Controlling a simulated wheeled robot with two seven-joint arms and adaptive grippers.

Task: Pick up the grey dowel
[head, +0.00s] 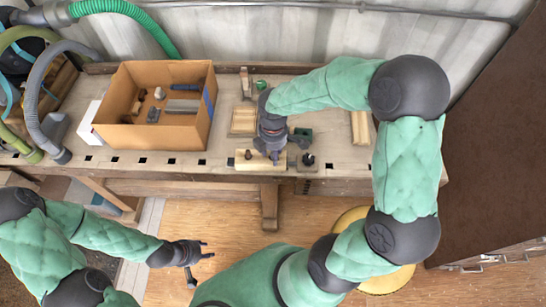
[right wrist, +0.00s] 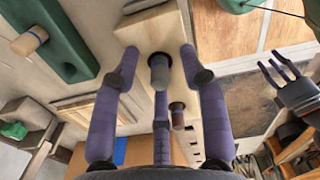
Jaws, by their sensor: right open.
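The grey dowel (right wrist: 159,68) stands in a dark-rimmed hole of a pale wooden block (right wrist: 178,52). In the right wrist view it lies between the spread fingers of my right gripper (right wrist: 160,75), with no clear contact. In the head view my right gripper (head: 273,153) points down over the wooden block (head: 245,166) on the workbench and hides the grey dowel. My right gripper is open. My left gripper (head: 203,250) is open and empty in front of the bench, over the floor; its fingers also show in the right wrist view (right wrist: 283,75).
A brown dowel (right wrist: 177,113) stands in the same block. A dark knobbed piece (head: 308,160) is at right. A cardboard box (head: 150,133) stands at left on the bench (head: 345,158).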

